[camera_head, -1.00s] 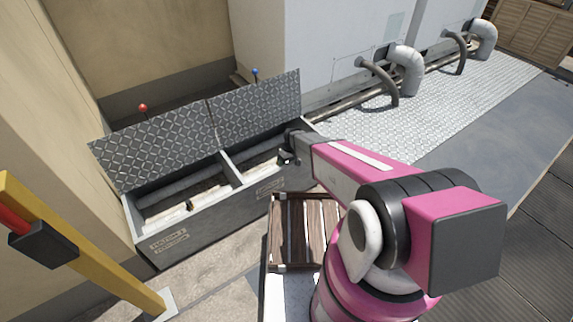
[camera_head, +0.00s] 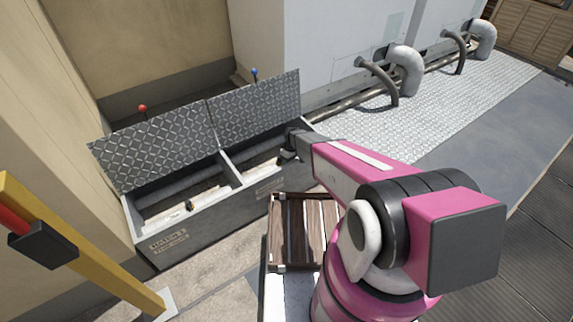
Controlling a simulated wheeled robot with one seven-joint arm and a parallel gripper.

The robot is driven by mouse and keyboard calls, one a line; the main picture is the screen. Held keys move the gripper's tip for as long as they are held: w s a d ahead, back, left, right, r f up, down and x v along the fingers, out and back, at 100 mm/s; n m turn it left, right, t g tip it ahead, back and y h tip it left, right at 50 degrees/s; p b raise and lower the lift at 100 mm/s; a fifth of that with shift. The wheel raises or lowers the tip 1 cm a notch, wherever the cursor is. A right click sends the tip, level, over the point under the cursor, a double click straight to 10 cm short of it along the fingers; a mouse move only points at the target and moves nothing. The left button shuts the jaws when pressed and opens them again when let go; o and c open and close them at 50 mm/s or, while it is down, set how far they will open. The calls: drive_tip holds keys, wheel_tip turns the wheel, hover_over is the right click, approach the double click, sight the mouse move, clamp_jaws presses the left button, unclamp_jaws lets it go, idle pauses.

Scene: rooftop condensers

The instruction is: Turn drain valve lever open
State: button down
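A long grey box (camera_head: 205,232) with two compartments stands against the wall, both of its diamond-plate lids (camera_head: 155,148) raised. A pipe runs through the compartments. In the left compartment a small dark and brass-coloured fitting (camera_head: 188,205) shows near the front wall; I cannot tell whether it is the drain valve lever. My gripper (camera_head: 287,155) reaches down into the right compartment near its right end. Its fingers are small and dark here, and I cannot tell whether they are open or touch anything. Any lever in the right compartment is hidden by my gripper.
A red-knobbed (camera_head: 142,108) and a blue-knobbed rod (camera_head: 254,72) stand behind the lids. A wooden slatted crate (camera_head: 293,202) lies in front of the box. A yellow post (camera_head: 85,250) stands at the left. Pipes (camera_head: 405,70) and a metal walkway (camera_head: 450,100) are at the right.

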drive_tip(key=shift+w+d+n, duration=0.3)
drive_tip(key=shift+w+n, duration=0.15)
drive_tip(key=shift+n, duration=0.45)
drive_tip(key=c, duration=0.8)
unclamp_jaws()
drive_tip(key=r, duration=0.3)
drive_tip(key=w+r, duration=0.1)
drive_tip(key=r, duration=0.3)
drive_tip(key=d+r, duration=0.1)
drive_tip(key=r, duration=0.2)
drive_tip(key=shift+w+d+r, duration=0.1)
drive_tip(key=shift+w+r, duration=0.2)
drive_tip(key=shift+w, duration=0.05)
